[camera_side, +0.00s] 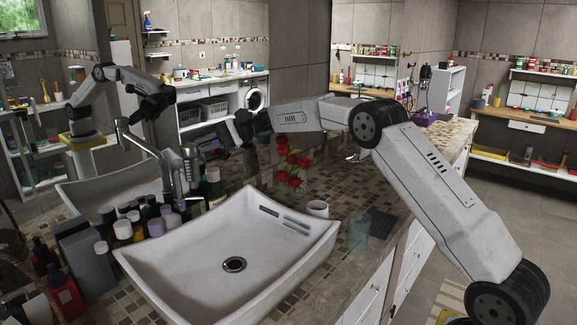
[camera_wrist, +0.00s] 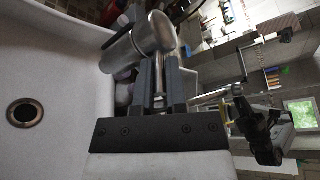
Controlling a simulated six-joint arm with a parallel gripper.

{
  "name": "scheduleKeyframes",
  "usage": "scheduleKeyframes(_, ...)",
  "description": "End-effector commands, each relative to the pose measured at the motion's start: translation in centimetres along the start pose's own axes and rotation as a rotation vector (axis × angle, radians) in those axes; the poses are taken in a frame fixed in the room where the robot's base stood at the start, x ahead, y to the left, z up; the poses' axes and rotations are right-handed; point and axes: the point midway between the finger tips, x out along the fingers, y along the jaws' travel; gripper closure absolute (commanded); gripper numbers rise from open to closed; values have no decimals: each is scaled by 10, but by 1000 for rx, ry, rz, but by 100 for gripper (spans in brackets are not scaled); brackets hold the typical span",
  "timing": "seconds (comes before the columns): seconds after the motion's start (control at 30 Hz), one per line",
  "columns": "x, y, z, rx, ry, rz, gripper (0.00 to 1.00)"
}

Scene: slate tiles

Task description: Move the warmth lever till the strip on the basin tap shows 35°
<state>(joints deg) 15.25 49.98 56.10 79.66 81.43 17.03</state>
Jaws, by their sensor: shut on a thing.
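The basin tap (camera_side: 188,165) is grey metal and stands behind the white basin (camera_side: 190,262). In the wrist view the tap (camera_wrist: 152,35) is a rounded metal body near the top, with its spout towards the basin. The warmth lever (camera_wrist: 159,80) is a thin metal bar running from the tap body between my fingers. My gripper (camera_wrist: 160,72) is shut on this lever. In the side view my dark gripper (camera_side: 222,142) reaches in from the right at the tap; its fingertips are hard to make out. The strip and its reading cannot be made out in either view.
Bottles and jars (camera_side: 150,218) crowd the counter left of the basin. Red flowers (camera_side: 292,165), a white cup (camera_side: 317,209) and a clear glass (camera_side: 358,230) stand behind and right of it. A mirror behind the tap reflects my arm. The basin bowl is empty.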

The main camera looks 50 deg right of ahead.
Motion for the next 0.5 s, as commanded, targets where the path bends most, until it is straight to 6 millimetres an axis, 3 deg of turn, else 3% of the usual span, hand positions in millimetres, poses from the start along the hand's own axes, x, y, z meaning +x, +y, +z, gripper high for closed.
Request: scheduleKeyframes(0.5,1,-2,0,-13,-39,23,100)
